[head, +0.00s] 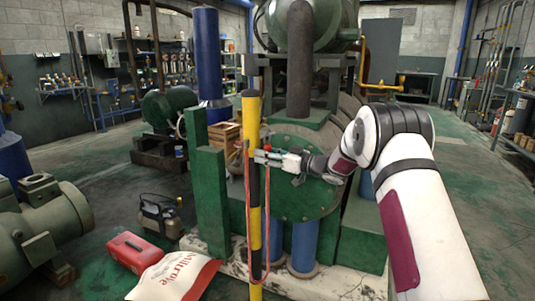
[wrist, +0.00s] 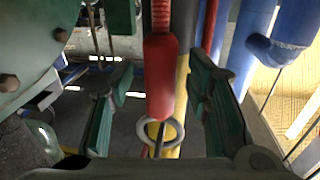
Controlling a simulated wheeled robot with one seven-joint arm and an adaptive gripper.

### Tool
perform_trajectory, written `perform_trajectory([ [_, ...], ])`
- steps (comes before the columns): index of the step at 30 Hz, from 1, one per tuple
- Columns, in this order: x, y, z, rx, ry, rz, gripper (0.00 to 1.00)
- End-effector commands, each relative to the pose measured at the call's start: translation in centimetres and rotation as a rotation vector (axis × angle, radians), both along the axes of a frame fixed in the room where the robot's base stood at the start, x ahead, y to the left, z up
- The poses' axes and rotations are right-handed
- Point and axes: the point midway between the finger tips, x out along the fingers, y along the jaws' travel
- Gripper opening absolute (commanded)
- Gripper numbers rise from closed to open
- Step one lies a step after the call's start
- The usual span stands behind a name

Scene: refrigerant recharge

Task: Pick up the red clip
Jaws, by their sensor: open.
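The red clip (wrist: 160,80) is in the middle of the wrist view, a red sleeve-like body with a pale ring (wrist: 176,132) near its lower end. My gripper (wrist: 162,70) is open, with one green-padded finger on each side of the clip and a visible gap on both sides. In the head view my gripper (head: 262,156) is at the yellow-and-black post (head: 254,185), pointing left. A red hose (head: 246,210) hangs in a loop along this post. The clip is too small in the head view to make out surely.
The green machine flange (head: 310,195) stands right behind my gripper, with a green upright (head: 212,200) to the left. A red case (head: 135,252) and a white sack (head: 175,277) lie on the floor at lower left. Open floor shows at right.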

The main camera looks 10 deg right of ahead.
Motion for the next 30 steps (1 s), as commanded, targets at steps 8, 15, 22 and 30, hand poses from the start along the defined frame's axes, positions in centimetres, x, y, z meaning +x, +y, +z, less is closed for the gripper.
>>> perform_trajectory([
  [8,0.0,0.0,0.0,0.0,0.0,0.0,0.24],
  [15,0.0,0.0,0.1,0.0,0.0,0.0,0.0],
  [22,-0.1,-0.1,0.2,0.0,0.0,0.0,0.0],
  [30,-2.4,-2.5,2.7,0.0,0.0,-0.004,0.0],
])
